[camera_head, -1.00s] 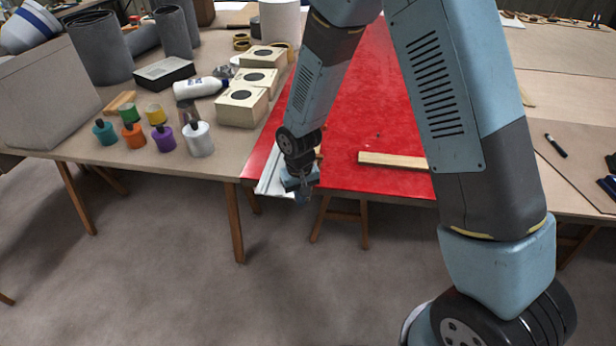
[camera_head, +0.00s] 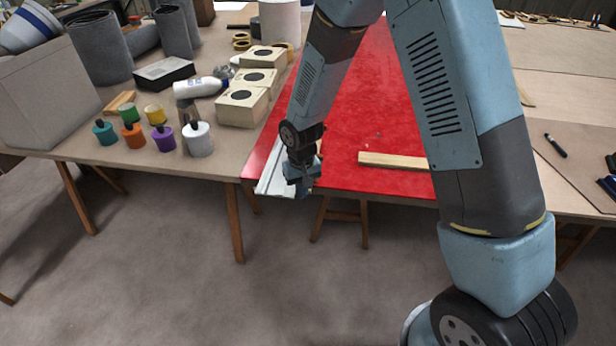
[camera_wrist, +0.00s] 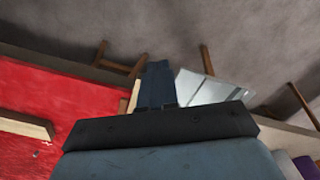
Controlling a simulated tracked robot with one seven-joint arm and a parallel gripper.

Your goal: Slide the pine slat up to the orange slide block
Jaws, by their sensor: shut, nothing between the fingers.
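The pine slat (camera_head: 393,160) is a pale wooden strip lying flat on the red board (camera_head: 385,110), near its front edge. It also shows at the left of the wrist view (camera_wrist: 25,125). My gripper (camera_head: 303,192) is shut and empty, pointing down at the front left corner of the red board, left of the slat and apart from it. Its fingers (camera_wrist: 157,85) are together in the wrist view, with a narrow tan piece (camera_wrist: 132,97) partly hidden beside them. I cannot make out the orange slide block in either view.
A pale metal strip (camera_head: 271,182) runs along the board's left edge by my gripper. Red surface between gripper and slat looks mostly clear.

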